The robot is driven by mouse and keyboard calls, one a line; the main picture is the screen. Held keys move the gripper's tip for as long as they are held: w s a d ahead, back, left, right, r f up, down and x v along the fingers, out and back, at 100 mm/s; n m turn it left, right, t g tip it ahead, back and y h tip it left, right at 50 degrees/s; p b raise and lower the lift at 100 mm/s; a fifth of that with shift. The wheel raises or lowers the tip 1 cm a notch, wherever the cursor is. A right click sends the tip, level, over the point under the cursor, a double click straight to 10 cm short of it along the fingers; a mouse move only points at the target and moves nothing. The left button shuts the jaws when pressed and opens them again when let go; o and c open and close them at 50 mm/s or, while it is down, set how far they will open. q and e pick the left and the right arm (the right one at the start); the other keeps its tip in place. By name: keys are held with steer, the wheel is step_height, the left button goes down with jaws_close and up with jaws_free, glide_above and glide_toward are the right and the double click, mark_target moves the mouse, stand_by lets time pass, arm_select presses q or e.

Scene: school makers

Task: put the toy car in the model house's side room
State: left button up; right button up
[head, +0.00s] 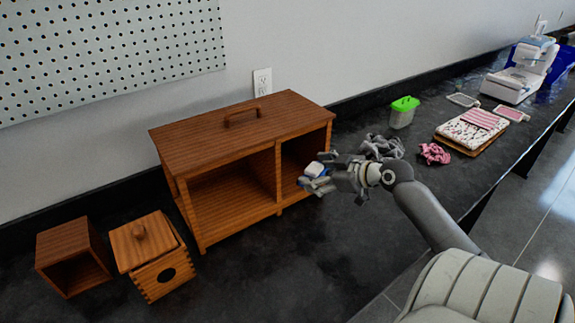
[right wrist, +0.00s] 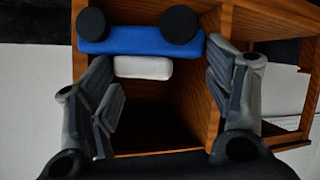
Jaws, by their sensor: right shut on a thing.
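The model house (head: 279,168) is a wooden box with a handle on its roof, a wide open room on the left and a narrower open side room (head: 300,149) on the right. My right gripper (head: 324,176) is shut on the toy car (head: 315,170) in front of the side room's opening. In the right wrist view the toy car (right wrist: 140,42) shows blue with black wheels and a white part, between the fingers (right wrist: 160,85), with wooden walls behind it. I cannot tell whether the car's front is past the opening's edge. My left gripper is out of view.
A small open wooden box (head: 65,238) and a lidded wooden box (head: 165,275) stand at the left. Grey cloth (head: 382,147), pink cloth (head: 434,153), a green-lidded container (head: 402,113) and a stack of fabric (head: 470,130) lie to the right. The counter in front of the house is clear.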

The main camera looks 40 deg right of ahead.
steer(key=w, duration=0.3)
steer(key=w+p, duration=0.1)
steer(key=w, duration=0.3)
steer(key=w+a, duration=0.1)
steer(key=w, duration=0.2)
steer(key=shift+w+p, duration=0.3)
steer(key=shift+w, duration=0.05)
step_height(320, 180, down, 3)
steer(key=shift+f+p, duration=0.2)
steer(key=shift+p, duration=0.15)
steer(key=shift+f, duration=0.1)
steer(key=shift+f, duration=0.1)
steer(key=o, duration=1.1)
steer(key=shift+c, duration=0.2)
